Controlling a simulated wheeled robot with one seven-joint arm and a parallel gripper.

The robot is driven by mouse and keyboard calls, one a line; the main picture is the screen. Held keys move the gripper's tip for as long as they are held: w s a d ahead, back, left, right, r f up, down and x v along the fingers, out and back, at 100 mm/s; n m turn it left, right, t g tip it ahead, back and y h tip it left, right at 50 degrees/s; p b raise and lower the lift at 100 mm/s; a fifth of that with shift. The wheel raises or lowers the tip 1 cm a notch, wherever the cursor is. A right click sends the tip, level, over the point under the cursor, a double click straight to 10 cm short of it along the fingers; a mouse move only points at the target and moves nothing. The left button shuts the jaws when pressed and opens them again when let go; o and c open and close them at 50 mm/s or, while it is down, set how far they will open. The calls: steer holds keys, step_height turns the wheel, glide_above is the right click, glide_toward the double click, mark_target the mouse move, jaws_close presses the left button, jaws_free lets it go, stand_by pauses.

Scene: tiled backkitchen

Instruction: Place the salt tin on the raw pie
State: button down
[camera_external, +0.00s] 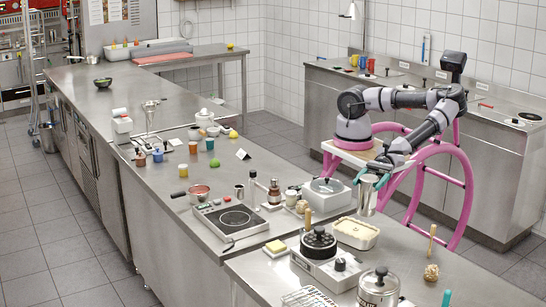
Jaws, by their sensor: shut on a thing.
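My gripper (370,180), with teal fingertips, is shut on a silver metal tin, which looks to be the salt tin (367,199). The tin hangs upright above the far edge of the steel counter. A pale rectangular dish with a cream-coloured filling, which looks to be the raw pie (355,233), sits on the counter below and slightly left of the tin. The tin is apart from the dish, with a gap between them. The top of the tin is partly hidden by the fingers.
A scale with a black-lidded pot (319,240) stands left of the dish. A lidded steel pot (379,287) is in front. A white appliance (326,192) stands behind the dish. A wooden-handled tool (431,245) stands to the right, where the counter is mostly bare.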

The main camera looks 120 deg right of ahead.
steer(key=s+d+r, duration=0.1)
steer(key=d, duration=0.4)
step_height(320, 180, down, 9)
steer(key=h, duration=0.1)
steer(key=shift+s+d+f+m+t, duration=0.2)
steer(key=shift+m+t, duration=0.1)
steer(key=shift+m, duration=0.1)
steer(key=shift+f, duration=0.1)
jaws_free()
steer(key=v, duration=0.7)
steer(key=shift+s, duration=0.25)
